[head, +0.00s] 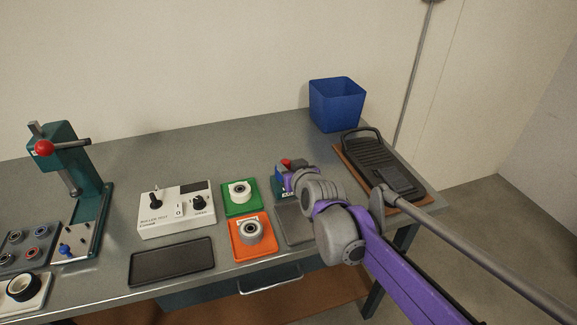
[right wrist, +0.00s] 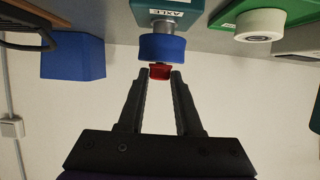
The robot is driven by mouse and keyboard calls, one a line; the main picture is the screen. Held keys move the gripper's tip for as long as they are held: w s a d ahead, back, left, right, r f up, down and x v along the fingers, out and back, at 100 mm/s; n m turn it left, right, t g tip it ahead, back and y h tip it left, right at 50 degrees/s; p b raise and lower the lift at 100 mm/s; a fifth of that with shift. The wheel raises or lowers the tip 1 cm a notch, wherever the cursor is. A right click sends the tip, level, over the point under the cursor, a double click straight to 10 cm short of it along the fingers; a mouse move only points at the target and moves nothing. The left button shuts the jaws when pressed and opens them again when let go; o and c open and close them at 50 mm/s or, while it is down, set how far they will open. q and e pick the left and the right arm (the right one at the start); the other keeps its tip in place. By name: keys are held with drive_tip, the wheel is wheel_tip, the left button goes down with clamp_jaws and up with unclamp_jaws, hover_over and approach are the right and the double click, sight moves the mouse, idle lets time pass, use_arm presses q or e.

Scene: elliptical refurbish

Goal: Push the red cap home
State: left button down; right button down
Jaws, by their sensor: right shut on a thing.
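The red cap (right wrist: 160,71) is between the fingertips of my right gripper (right wrist: 162,76) in the right wrist view, in line with the end of a blue roller (right wrist: 162,48). The roller is on a metal axle that comes out of a teal block marked AXLE (right wrist: 178,13). The cap is at or very near the roller's face; I cannot tell if a gap is left. In the head view, a small red part (head: 286,162) shows at the teal block, and my right wrist hides most of this spot. My left gripper is not in view.
A green tray (head: 228,210) and an orange tray (head: 240,252), each with a white roller part, lie left of the block.

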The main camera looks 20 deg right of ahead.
drive_tip(key=shift+f, duration=0.1)
drive_tip(key=c, duration=0.5)
unclamp_jaws()
drive_tip(key=p+v, duration=0.1)
drive_tip(key=v, duration=0.9)
drive_tip(key=shift+s+r+p, duration=0.25)
drive_tip(key=shift+s+p, duration=0.1)
drive_tip(key=shift+p, duration=0.05)
